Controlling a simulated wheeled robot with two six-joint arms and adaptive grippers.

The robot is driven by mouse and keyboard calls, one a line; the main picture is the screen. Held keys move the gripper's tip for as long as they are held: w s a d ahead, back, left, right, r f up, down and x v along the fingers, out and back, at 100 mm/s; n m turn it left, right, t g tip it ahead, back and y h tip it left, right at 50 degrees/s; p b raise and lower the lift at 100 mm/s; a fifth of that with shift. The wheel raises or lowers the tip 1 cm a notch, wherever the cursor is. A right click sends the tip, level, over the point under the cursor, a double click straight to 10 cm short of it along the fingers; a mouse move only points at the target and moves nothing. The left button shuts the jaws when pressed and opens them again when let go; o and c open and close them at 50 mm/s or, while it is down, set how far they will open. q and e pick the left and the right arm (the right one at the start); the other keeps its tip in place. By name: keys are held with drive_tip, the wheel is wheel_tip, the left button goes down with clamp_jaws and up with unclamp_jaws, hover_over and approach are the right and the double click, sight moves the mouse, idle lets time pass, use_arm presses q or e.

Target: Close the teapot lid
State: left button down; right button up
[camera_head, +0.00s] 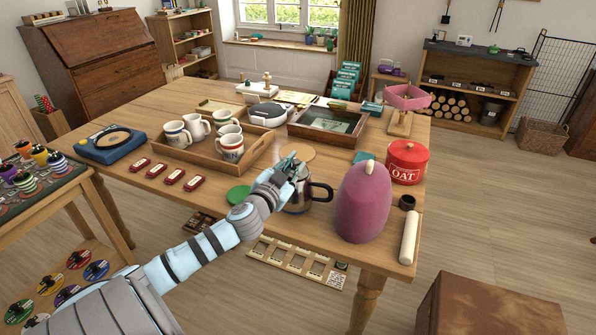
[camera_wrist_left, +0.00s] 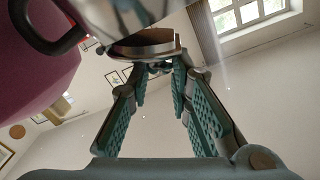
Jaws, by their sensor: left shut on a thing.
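A shiny metal teapot (camera_head: 297,204) with a black handle stands near the front edge of the wooden table. My left gripper (camera_head: 291,168) reaches it from the left and covers its top. In the left wrist view, the teapot (camera_wrist_left: 135,14) shows at the top with its black handle at the left. The metal lid (camera_wrist_left: 148,48) is by the rim, looking tilted to the pot. My left gripper (camera_wrist_left: 160,72) has its teal fingers closed on the lid's small knob. I cannot tell whether the lid touches the rim all round. My right gripper is not in view.
A purple tea cosy (camera_head: 362,205) stands close to the right of the teapot. A red oat tin (camera_head: 407,163) is behind it. A wooden tray (camera_head: 181,154) with several mugs is to the left, and a green coaster (camera_head: 238,195) lies beside my arm.

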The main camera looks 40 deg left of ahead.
use_arm(q)
drive_tip(key=n+b, duration=0.1)
drive_tip(key=a+f+n+b, duration=0.1)
drive_tip(key=n+b, duration=0.1)
drive_tip(key=n, duration=0.1)
drive_tip(key=shift+s+a+f, duration=0.15)
drive_tip(key=shift+s+f, duration=0.1)
drive_tip(key=shift+f, duration=0.15)
drive_tip(key=shift+s+n, duration=0.1)
drive_tip(key=shift+n, duration=0.4)
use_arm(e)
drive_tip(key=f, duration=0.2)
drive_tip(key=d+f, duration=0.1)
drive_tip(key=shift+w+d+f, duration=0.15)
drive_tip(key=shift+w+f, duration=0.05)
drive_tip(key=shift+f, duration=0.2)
use_arm(q)
drive_tip(key=c, duration=1.5)
unclamp_jaws()
drive_tip(key=shift+f, duration=0.15)
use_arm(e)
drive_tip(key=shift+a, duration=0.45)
use_arm(q)
drive_tip(key=shift+a, duration=0.1)
